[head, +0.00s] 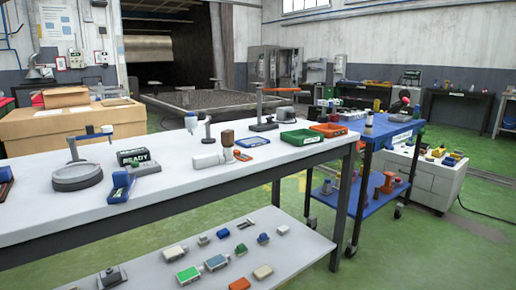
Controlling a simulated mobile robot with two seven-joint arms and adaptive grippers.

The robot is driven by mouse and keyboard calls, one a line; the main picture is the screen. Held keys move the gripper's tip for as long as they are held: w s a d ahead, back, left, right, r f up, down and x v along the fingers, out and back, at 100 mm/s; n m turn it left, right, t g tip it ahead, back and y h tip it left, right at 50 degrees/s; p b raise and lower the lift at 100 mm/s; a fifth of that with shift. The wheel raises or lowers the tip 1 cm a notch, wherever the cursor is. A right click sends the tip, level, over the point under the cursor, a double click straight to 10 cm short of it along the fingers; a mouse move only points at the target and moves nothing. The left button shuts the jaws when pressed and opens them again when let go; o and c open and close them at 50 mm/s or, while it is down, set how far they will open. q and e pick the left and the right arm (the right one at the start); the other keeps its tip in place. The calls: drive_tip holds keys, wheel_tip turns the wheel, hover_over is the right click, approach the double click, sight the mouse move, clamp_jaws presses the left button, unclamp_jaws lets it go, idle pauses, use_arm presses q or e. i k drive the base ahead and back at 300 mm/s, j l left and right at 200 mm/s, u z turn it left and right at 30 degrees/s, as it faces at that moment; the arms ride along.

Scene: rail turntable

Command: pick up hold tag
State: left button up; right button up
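I cannot pick out a hold tag for certain; several items on the workbench (40,222) are too small to read. A dark block sign reading READY (133,157) stands on the left part of the white bench top, next to a blue device (121,186). Neither of my grippers is in view.
A round grey base (77,177), a green tray (301,137) and an orange tray (328,130) stand on the bench. Small parts lie on the lower shelf (150,262). A blue cart (378,129) stands at the bench's right end. Green floor is open at lower right.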

sight(237, 154)
drive_tip(key=i+l+z, duration=0.1)
drive_tip(key=i, duration=0.65)
drive_tip(key=i+l+z, duration=0.15)
drive_tip(key=i, duration=0.6)
